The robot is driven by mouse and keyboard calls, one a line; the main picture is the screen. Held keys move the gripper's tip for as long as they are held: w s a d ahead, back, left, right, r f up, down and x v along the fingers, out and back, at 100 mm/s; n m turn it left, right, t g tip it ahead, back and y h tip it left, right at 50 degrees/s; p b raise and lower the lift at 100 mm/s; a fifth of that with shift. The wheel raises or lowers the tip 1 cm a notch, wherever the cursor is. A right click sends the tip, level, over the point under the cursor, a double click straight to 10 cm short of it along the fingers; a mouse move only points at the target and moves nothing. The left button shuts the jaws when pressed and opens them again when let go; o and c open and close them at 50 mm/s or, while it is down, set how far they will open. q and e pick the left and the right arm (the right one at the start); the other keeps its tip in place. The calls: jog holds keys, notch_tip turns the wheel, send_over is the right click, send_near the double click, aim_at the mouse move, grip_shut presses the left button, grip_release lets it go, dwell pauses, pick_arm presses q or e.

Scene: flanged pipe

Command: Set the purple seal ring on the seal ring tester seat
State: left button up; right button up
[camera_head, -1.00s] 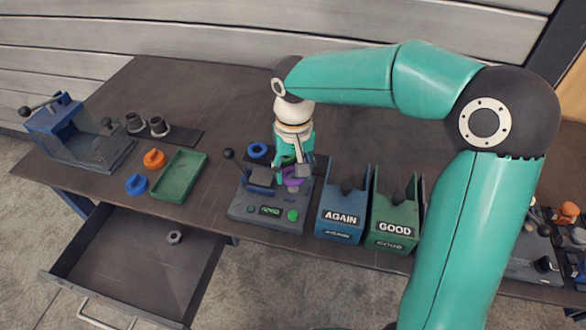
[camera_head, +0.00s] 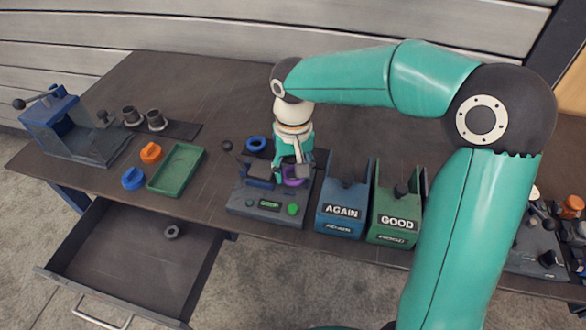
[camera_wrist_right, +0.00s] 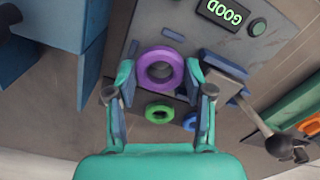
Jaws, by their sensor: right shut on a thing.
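The purple seal ring (camera_head: 296,181) is at the right part of the grey seal ring tester (camera_head: 268,207). My right gripper (camera_head: 291,172) points down over the tester and is shut on the ring. In the right wrist view, the purple ring (camera_wrist_right: 159,69) lies flat between the two fingers of my gripper (camera_wrist_right: 159,78). The tester (camera_wrist_right: 262,45) shows there with a lit GOOD display. The seat under the ring is hidden, so I cannot tell whether the ring touches it. My left gripper is not in view.
A blue ring (camera_head: 256,144) lies behind the tester; a green ring (camera_wrist_right: 158,111) shows beside it in the wrist view. The blue AGAIN bin (camera_head: 342,205) and green GOOD bin (camera_head: 396,215) stand right of the tester. A green tray (camera_head: 176,170) and open drawer (camera_head: 135,250) are left.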

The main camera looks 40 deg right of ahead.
aim_at(293, 174)
jog(key=shift+f+b, duration=0.35)
jog(key=shift+f, duration=0.15)
dwell(0.5)
jog(key=o, duration=1)
jog(key=shift+o, duration=0.5)
jog(key=shift+o, duration=1.4)
jog(key=shift+r, duration=0.1)
jog(key=shift+r+p, duration=2.95)
jog(key=shift+r, duration=0.5)
